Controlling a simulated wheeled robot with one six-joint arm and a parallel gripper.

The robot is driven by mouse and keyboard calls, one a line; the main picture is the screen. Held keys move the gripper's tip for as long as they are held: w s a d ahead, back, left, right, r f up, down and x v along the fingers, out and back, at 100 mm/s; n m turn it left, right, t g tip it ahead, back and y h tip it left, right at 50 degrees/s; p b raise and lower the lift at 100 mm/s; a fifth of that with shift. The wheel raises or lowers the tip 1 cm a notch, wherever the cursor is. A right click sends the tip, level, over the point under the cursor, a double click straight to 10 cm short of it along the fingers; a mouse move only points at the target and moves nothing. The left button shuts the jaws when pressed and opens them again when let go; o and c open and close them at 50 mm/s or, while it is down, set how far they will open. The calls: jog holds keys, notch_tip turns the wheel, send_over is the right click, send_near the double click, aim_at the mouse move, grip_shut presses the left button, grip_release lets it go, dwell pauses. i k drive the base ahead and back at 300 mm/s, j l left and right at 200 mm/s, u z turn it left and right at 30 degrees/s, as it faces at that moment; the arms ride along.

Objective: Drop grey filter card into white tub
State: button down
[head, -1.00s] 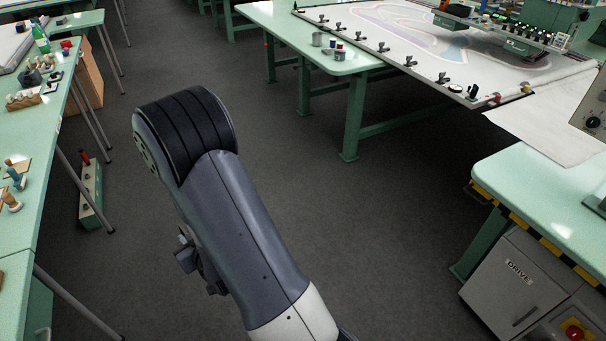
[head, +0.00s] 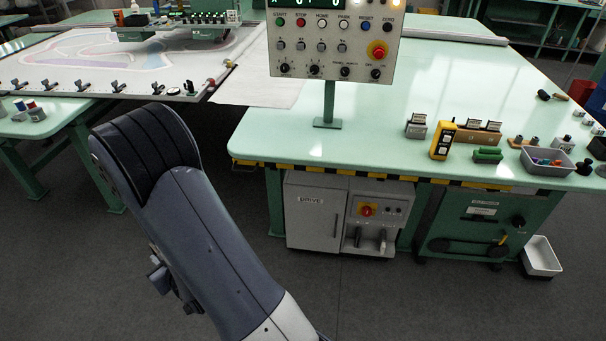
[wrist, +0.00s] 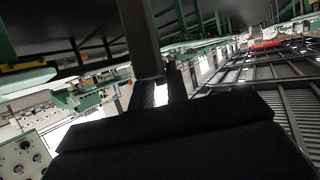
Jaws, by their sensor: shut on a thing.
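In the wrist view my gripper (wrist: 160,92) is shut on a long dark grey piece (wrist: 139,38), which sticks out beyond the fingertips. It fits the grey filter card, though I see it at a steep angle and its full face is not clear. The white tub (head: 541,257) stands on the floor at the right in the head view, beside the green cabinet under the table. It is well apart from my gripper. The head view shows my arm at lower left, but not my gripper.
A green table (head: 400,115) with a yellow-black striped edge carries a control panel (head: 333,45), a yellow pendant (head: 442,140) and a grey bin (head: 548,162) of small coloured items. The drive cabinet (head: 315,213) stands below. The floor (head: 400,300) in front is clear.

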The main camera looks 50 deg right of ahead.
aim_at(533, 260)
jog(key=k+l+z, duration=0.15)
jog(key=z, duration=0.25)
jog(key=k+l+z, duration=0.1)
jog(key=l+z, duration=0.3)
jog(key=k+l+z, duration=0.1)
jog(key=z, duration=0.3)
jog(key=l+z, duration=0.6)
jog(key=l, duration=0.25)
jog(key=l+z, duration=0.25)
jog(key=l, duration=0.25)
jog(key=i+l+z, duration=0.25)
jog(key=l, duration=0.25)
jog(key=l+z, duration=0.25)
jog(key=l, duration=0.25)
jog(key=i+l, duration=0.15)
jog(key=l, duration=0.25)
jog(key=i+l, duration=0.15)
jog(key=l, duration=0.25)
jog(key=i+l, duration=0.15)
jog(key=l, duration=0.25)
jog(key=i+l, duration=0.15)
jog(key=l, duration=0.25)
